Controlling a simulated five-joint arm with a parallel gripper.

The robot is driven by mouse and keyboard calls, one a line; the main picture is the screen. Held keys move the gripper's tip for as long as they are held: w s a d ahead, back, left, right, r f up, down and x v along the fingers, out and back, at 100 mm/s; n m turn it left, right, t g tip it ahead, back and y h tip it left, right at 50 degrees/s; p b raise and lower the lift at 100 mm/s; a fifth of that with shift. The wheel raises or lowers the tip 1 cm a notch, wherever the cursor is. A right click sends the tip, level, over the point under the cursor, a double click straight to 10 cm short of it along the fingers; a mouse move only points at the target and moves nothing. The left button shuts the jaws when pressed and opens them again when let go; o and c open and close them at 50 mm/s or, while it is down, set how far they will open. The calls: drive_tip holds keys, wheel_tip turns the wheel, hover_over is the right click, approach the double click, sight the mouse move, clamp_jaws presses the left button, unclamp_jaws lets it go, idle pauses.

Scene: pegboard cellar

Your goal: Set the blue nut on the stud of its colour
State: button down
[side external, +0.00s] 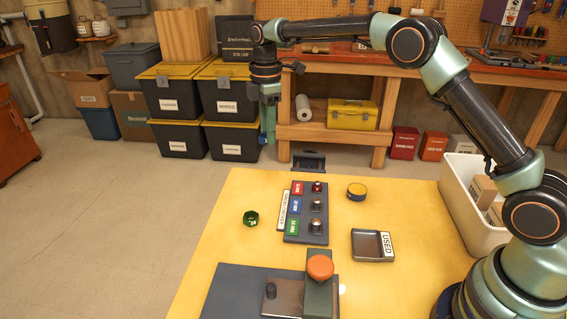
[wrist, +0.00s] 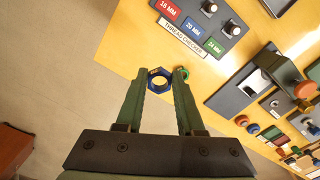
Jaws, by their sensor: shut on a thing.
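My gripper (side external: 268,138) hangs high beyond the far left part of the yellow table. In the wrist view its fingers (wrist: 166,78) are shut on the blue nut (wrist: 160,78), a ring with an open hole held near the fingertips. I cannot make the blue nut out in the side view. The thread checker board (side external: 293,238) lies on the table with a red, a blue (side external: 295,205) and a green label. A stud (side external: 316,204) stands beside the blue label. The stud by the red label looks reddish on top. My gripper is well clear of the board.
A green nut (side external: 250,218) lies left of the board, partly behind a finger in the wrist view. A white bin (side external: 459,205) is at right.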

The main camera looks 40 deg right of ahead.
drive_tip(key=shift+s+d+f, duration=1.1)
drive_tip(key=shift+s+f, duration=0.9)
drive_tip(key=shift+s+d+f, duration=1.1)
drive_tip(key=shift+s+f, duration=0.85)
drive_tip(key=shift+s, duration=0.1)
drive_tip(key=shift+s+d+f, duration=1.1)
drive_tip(key=shift+s+f, duration=0.9)
drive_tip(key=shift+f, duration=1.95)
drive_tip(key=shift+c, duration=0.2)
unclamp_jaws()
drive_tip(key=shift+r, duration=0.15)
